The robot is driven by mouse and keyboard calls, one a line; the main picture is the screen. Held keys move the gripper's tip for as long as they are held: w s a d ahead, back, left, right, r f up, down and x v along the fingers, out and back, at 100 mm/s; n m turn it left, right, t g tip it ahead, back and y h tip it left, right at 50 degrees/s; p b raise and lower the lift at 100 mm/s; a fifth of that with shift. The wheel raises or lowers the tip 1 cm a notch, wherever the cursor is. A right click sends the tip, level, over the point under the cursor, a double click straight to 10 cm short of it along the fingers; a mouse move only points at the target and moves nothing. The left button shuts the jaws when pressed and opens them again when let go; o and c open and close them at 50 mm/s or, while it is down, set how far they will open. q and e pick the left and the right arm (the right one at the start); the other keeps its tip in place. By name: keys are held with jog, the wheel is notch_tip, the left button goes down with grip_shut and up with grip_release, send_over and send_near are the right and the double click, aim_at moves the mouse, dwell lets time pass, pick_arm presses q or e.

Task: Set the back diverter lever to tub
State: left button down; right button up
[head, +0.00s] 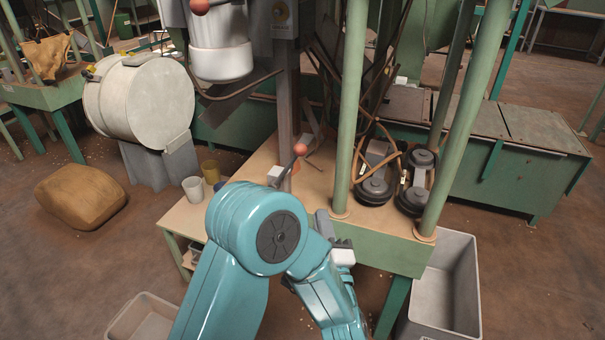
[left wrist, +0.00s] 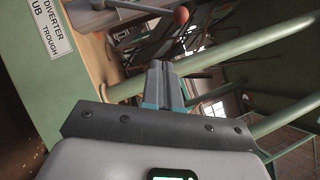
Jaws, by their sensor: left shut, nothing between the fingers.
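A lever with a red ball knob (head: 300,149) stands above the wooden tabletop, its rod sloping down to a grey block. In the left wrist view, a grey lever rod with a red ball (left wrist: 180,15) shows at the top, beside a white diverter label (left wrist: 50,30) reading TUB and TROUGH. I cannot tell for sure whether this is the back lever. My left gripper (head: 322,218) is near the table's front edge, below and right of the knob and apart from it. Its fingers (left wrist: 162,83) are shut and empty. My teal arm hides part of the table. My right gripper is not in view.
Green posts (head: 350,110) rise from the table (head: 318,178) close to my gripper. Dark round weights (head: 374,190) sit on the table at right. A grey tub (head: 458,280) stands below at right. Two cups (head: 193,189) stand at left.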

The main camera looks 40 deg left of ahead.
aim_at(288, 169)
pick_arm(q)
jog(key=s+a+r+b+x, duration=0.1)
jog(key=s+b+x, duration=0.1)
jog(key=x, duration=1)
jog(key=shift+w+a+r, duration=0.25)
jog(key=shift+a, duration=0.25)
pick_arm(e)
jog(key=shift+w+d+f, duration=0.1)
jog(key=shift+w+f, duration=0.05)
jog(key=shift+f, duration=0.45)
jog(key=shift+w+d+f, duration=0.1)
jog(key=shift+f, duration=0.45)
pick_arm(q)
jog(key=shift+a, duration=0.1)
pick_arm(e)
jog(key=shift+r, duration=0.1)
